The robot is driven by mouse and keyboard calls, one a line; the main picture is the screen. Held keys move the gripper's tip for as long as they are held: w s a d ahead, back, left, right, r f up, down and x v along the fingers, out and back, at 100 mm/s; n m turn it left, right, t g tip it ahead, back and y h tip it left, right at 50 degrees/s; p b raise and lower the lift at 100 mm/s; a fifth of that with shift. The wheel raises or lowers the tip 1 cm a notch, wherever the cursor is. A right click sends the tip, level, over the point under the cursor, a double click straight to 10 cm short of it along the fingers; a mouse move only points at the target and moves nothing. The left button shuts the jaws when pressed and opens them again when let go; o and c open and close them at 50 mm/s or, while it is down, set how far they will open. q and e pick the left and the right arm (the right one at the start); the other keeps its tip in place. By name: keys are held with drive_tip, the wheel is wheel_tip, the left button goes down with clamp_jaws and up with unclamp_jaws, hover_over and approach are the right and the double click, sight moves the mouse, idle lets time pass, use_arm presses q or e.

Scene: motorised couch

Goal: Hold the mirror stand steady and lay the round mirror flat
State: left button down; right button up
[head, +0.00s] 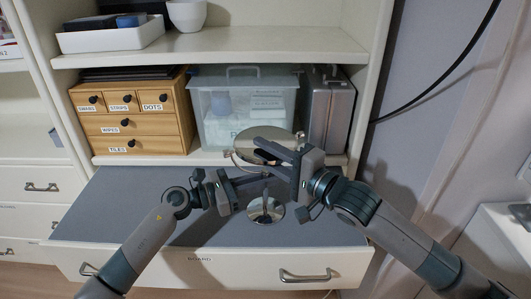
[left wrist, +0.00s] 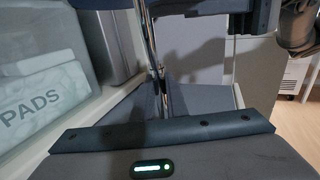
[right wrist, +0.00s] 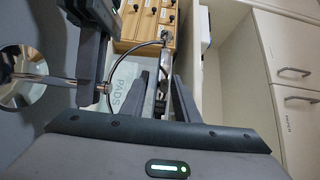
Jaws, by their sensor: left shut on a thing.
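The round mirror (head: 246,153) is tilted on its stand in the head view, partly hidden by my right gripper. In the left wrist view the mirror (left wrist: 149,38) shows nearly edge-on. The stand's round base (head: 265,211) rests on the grey board; it also shows in the right wrist view (right wrist: 22,76). My left gripper (head: 262,178) is shut on the stand's stem, between the base and the mirror. My right gripper (head: 258,149) is at the mirror, its fingers apart. In the right wrist view a thin edge of the mirror (right wrist: 162,85) lies between those fingers; contact is unclear.
Behind the board (head: 110,205) stand a wooden drawer box (head: 130,138), a clear bin (head: 220,130) and a grey case (head: 330,118). A shelf (head: 210,47) overhangs them. The board is clear at left and right of the stand.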

drive_tip(key=shift+d, duration=0.15)
drive_tip(key=v, duration=0.7)
drive_tip(key=shift+s, duration=0.2)
use_arm(q)
drive_tip(key=c, duration=1.7)
unclamp_jaws()
drive_tip(key=shift+o, duration=0.2)
drive_tip(key=shift+a, duration=0.1)
drive_tip(key=v, duration=1.1)
drive_tip(key=shift+s+a, duration=0.15)
drive_tip(key=shift+a, duration=0.2)
